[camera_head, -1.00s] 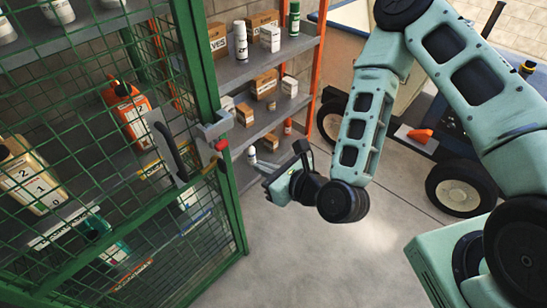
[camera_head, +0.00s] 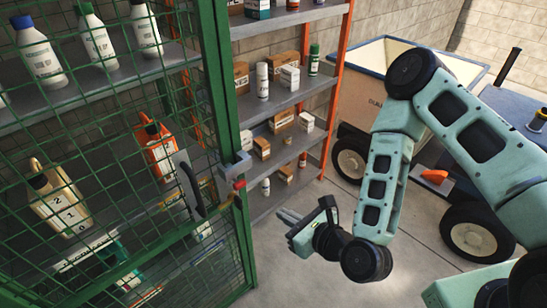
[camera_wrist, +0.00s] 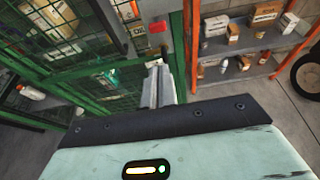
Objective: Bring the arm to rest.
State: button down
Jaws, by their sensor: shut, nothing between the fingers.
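My gripper (camera_head: 287,222) is at the end of my arm, in front of the green mesh cage and the open shelves in the head view. Its fingers point left toward the cage door and are shut with nothing between them. In the wrist view the gripper (camera_wrist: 158,84) shows its fingers close together beyond the dark edge of my wrist. My arm (camera_head: 385,175) is bent, with its forearm hanging down at the right. The gripper appears apart from the cage door.
The green mesh cage (camera_head: 222,110) holds bottles and jugs, with a handle and red-marked latch (camera_head: 238,185) on its door. Shelves (camera_head: 265,112) with boxes and cans stand behind. A wheeled cart (camera_head: 352,135) stands at the right back. Bare floor (camera_head: 300,270) lies below my gripper.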

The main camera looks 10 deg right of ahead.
jog(key=s+a+f+n+g+b, duration=0.25)
jog(key=n+g+b, duration=0.4)
jog(key=n, duration=1.05)
jog(key=s+d+r+n+g+h+b, duration=0.2)
jog(key=s+r+n, duration=0.3)
jog(key=n, duration=0.5)
jog(key=s+d+r+n+g+h+b, duration=0.3)
jog(key=s+d+r+n+h+b, duration=0.1)
jog(key=s+n, duration=0.4)
jog(key=shift+s+d+r+n+h, duration=0.3)
jog(key=shift+d+r+n+h, duration=0.3)
jog(key=shift+n, duration=0.4)
